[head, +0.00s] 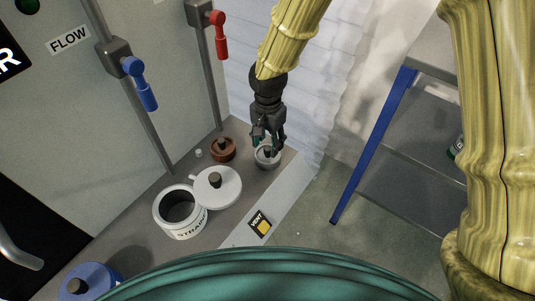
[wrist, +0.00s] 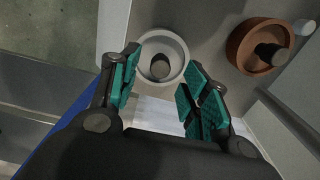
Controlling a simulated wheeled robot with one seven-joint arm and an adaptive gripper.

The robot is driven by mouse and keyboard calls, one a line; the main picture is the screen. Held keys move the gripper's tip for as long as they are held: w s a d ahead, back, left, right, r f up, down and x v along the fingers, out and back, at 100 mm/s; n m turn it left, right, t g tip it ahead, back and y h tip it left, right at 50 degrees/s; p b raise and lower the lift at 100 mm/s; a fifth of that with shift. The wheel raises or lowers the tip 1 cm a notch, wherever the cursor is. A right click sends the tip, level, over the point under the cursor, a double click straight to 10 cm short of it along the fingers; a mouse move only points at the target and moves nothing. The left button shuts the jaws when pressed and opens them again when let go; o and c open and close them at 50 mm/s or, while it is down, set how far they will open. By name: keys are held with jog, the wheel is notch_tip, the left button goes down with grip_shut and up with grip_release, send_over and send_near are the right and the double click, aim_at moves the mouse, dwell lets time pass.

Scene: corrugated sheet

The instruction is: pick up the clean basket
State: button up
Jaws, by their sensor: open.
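The clean basket, a small pale grey round cup (head: 267,162) with a dark knob in its middle, stands on the grey counter below my gripper. In the wrist view its light rim (wrist: 182,52) shows between and beyond my fingertips. My gripper (head: 268,144) points down over it with its jaws open. The green finger pads (wrist: 163,66) are apart, one towards each side of the basket in the picture. I cannot tell whether the pads touch it. In the head view the fingers hide part of the basket.
A brown basket (head: 223,151) with a dark knob stands left of the clean one, with a small white piece (head: 199,153) beside it. Nearer are a white lid (head: 218,188), an open white strainer pot (head: 180,213) and a blue lidded pot (head: 88,282). A blue-legged shelf (head: 374,145) stands right.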

jog(key=shift+f, duration=1.05)
grip_shut()
